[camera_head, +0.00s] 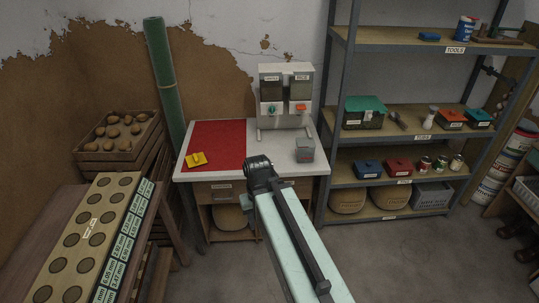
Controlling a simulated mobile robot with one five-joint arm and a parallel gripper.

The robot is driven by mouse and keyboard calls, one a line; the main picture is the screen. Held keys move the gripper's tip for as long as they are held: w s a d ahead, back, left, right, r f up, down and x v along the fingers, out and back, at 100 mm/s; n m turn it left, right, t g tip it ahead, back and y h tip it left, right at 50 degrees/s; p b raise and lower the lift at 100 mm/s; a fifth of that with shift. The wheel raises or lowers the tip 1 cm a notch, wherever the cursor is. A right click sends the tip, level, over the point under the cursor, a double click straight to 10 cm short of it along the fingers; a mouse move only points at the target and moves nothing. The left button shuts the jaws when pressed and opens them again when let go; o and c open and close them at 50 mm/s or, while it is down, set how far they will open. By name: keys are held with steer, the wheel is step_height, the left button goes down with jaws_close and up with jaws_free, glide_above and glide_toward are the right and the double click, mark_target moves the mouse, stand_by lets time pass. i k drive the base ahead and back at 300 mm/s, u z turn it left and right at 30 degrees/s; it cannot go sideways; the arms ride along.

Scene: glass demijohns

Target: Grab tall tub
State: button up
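No thing in view is clearly marked as the tall tub. A tall blue and white container (463,29) stands on the top shelf at the upper right, next to a dark tool. A tall stack of white and red round tubs (497,178) also stands at the right edge. My arm reaches up from the bottom middle to a dark joint in front of the white table. My gripper cannot be made out, and nothing is seen held. Both candidates are well to the right of my arm.
The white table (232,173) holds a red mat, a yellow piece, a grey box (304,150) and a two-bin dispenser (286,92). The grey metal shelving (345,60) carries boxes, jars and baskets. A holed rack (88,236) and crate (100,155) stand left.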

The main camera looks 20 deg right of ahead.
mark_target(305, 150)
steer(key=u, duration=0.2)
steer(key=i, duration=1.05)
steer(key=z, duration=0.05)
